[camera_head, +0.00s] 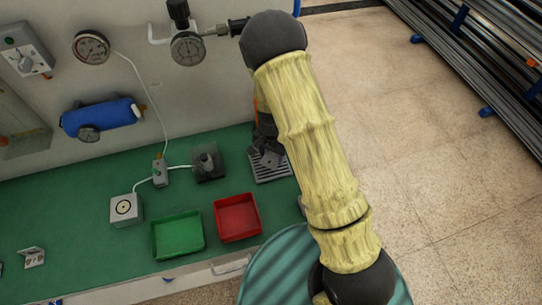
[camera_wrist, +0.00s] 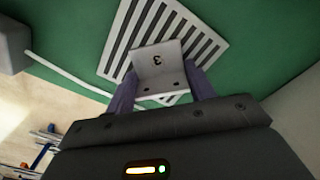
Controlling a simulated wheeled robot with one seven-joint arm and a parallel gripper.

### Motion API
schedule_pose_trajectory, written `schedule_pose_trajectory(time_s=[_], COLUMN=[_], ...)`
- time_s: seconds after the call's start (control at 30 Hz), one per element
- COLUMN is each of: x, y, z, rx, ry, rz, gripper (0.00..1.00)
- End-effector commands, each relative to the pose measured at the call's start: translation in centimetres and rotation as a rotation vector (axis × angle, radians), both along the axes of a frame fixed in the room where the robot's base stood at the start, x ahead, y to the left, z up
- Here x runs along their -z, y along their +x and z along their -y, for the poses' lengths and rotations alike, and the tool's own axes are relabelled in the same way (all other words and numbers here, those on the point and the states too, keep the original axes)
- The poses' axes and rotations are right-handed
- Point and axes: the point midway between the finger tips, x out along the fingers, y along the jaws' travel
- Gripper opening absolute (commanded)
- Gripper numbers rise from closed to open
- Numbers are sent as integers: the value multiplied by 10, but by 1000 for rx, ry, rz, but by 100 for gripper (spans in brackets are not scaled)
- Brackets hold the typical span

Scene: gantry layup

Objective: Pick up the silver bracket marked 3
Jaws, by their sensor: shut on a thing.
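In the head view my gripper (camera_head: 265,145) is over the slotted plate (camera_head: 272,174), and the bracket is not clearly distinguishable there.
On the green bench stand a red tray (camera_head: 237,238), a green tray (camera_head: 178,258), a white box (camera_head: 126,208) and a dark block (camera_head: 208,164). Another small bracket (camera_head: 33,257) lies at far left. Gauges (camera_head: 90,47) and a blue cylinder (camera_head: 102,116) are on the wall.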

Motion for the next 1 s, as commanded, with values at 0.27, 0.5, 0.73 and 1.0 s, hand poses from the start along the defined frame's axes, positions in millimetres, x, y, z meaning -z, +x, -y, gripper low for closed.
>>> schedule_pose_trajectory(time_s=[0.27,0.5,0.73,1.0], x=[-25,-79,-140,-177], y=[1,1,1,0], z=[-1,-3,-2,-2], rx=[-1,-5,-6,-3], ry=[1,2,2,0], rz=[6,7,6,2], gripper=[28,28,28,28])
